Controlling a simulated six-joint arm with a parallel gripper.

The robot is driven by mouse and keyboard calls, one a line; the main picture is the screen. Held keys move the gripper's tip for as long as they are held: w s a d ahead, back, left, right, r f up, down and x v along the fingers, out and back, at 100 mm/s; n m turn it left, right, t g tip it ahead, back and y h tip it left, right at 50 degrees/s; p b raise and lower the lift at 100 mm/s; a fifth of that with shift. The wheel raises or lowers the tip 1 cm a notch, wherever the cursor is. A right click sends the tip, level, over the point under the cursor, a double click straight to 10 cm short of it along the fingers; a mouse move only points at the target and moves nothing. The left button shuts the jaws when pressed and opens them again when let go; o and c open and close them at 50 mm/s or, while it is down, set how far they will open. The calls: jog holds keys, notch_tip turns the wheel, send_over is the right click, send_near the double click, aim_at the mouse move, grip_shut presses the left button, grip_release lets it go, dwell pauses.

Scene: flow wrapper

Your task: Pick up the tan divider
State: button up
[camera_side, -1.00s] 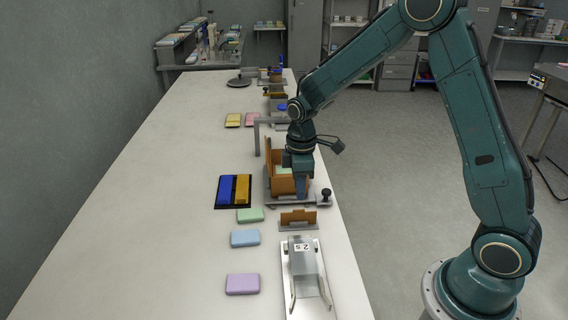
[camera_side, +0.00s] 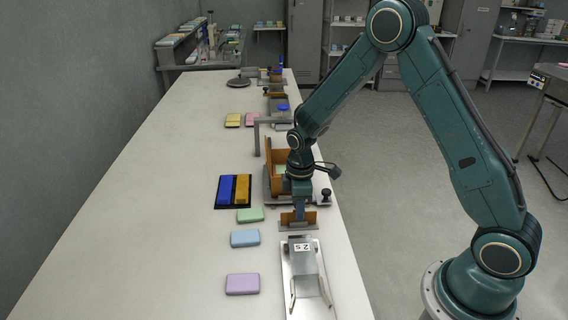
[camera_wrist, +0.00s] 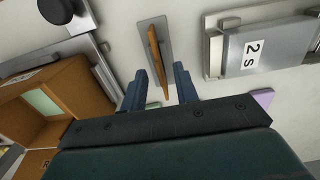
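The tan divider (camera_side: 287,218) stands upright in a small grey holder (camera_side: 285,228), between the brown box and the metal sealing unit. In the wrist view the divider (camera_wrist: 156,52) shows nearly edge-on, rising from its flat grey base (camera_wrist: 143,27). My gripper (camera_side: 299,216) points down at the divider and covers its middle in the side view. In the wrist view my gripper (camera_wrist: 160,72) is open, with one blue finger on each side of the divider's line. Nothing is held. Whether the fingertips are down to the divider's height is hard to tell.
The open brown box (camera_side: 275,160) sits on a grey fixture with a black knob (camera_side: 326,194) behind my gripper. The metal unit marked "2 s" (camera_side: 303,262) stands close in front. Green, blue and purple (camera_side: 242,284) blocks lie left, beside a black tray (camera_side: 217,191).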

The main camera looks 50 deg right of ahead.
jog(key=shift+f, duration=0.85)
grip_shut()
